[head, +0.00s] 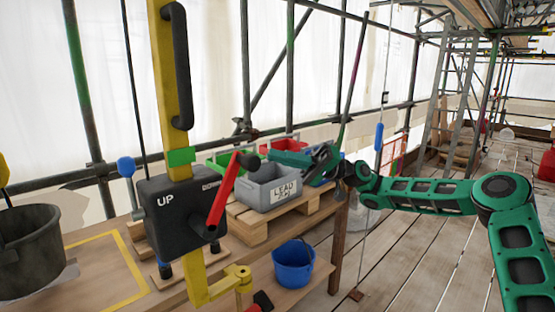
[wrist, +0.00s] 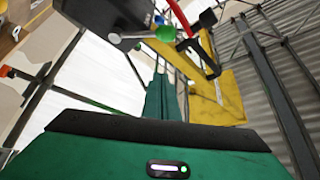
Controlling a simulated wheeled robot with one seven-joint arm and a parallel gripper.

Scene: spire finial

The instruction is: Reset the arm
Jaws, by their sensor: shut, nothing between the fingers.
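My green arm (head: 425,193) reaches in from the right in the head view, bent at the elbow. My gripper (head: 272,156) points left at its end, in front of the crates as seen from the head. Its fingers are shut and empty. In the wrist view the shut green fingers (wrist: 162,82) stand up beyond my green wrist housing. The black winch box (head: 182,217) with its red crank handle (head: 224,192) is left of the gripper in the head view. The gripper appears apart from the crank; the exact gap is unclear.
A grey crate (head: 271,190) marked LEAD sits on a wooden pallet (head: 243,224). A blue bucket (head: 293,265) stands on a lower board. A black bucket (head: 30,250) is at far left. A yellow post (head: 167,85) carries the winch. Plank flooring (head: 420,255) is open below the arm.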

